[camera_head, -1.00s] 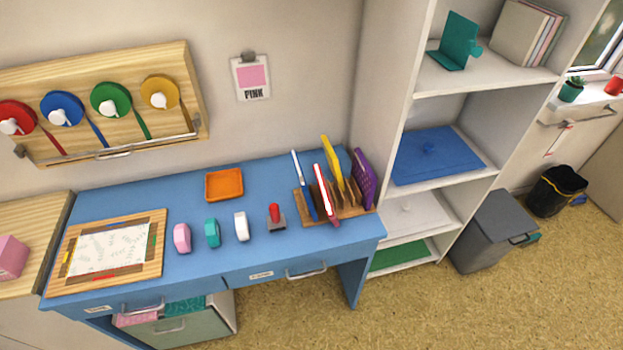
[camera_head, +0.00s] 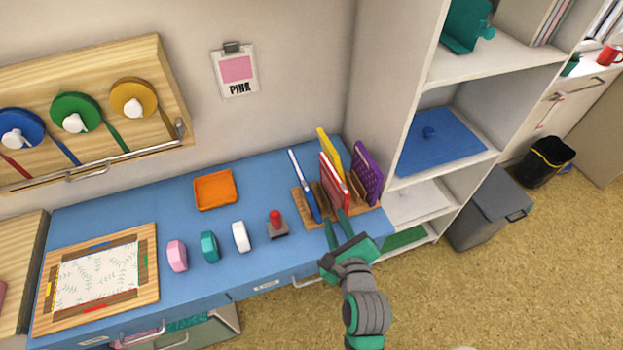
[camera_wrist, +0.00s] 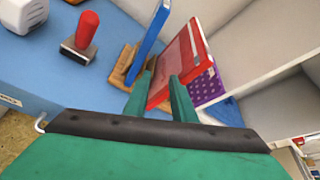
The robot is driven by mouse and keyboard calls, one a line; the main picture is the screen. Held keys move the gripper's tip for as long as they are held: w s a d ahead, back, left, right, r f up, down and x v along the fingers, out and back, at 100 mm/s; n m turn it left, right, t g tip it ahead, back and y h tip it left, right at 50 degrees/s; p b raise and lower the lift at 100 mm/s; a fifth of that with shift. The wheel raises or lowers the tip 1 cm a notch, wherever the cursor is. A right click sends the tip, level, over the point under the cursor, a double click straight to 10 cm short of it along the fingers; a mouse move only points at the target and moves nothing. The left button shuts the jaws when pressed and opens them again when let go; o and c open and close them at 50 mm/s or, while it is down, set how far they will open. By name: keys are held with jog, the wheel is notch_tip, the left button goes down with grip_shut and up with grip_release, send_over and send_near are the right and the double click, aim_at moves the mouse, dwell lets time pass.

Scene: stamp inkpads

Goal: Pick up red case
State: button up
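The red case (camera_head: 333,181) stands upright, slightly leaning, in the wooden rack (camera_head: 303,206) on the blue desk. It also shows in the wrist view (camera_wrist: 185,58). My gripper (camera_head: 335,218) is open at the near side of the rack, in front of the red case. In the wrist view my two green fingers (camera_wrist: 162,76) are apart, with the near edge of the red case between them. I cannot tell whether either finger touches it.
Blue (camera_head: 308,200), yellow (camera_head: 329,150) and purple (camera_head: 366,172) cases share the rack. A red-handled stamp (camera_head: 276,222) stands to its left. A white shelf unit (camera_head: 392,110) rises at the right. Desk space behind the stamp is clear.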

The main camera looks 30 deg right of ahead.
jog(key=w+m, duration=0.1)
send_near(326, 188)
jog(key=w, duration=0.2)
jog(key=x, duration=0.4)
jog(key=shift+s+d+f, duration=0.15)
jog(key=shift+s+f, duration=0.1)
jog(key=shift+f, duration=0.1)
jog(key=shift+w+d+f, duration=0.1)
jog(key=shift+d+f, duration=0.1)
jog(key=shift+d, duration=0.1)
grip_shut()
grip_release()
jog(key=shift+r, duration=0.15)
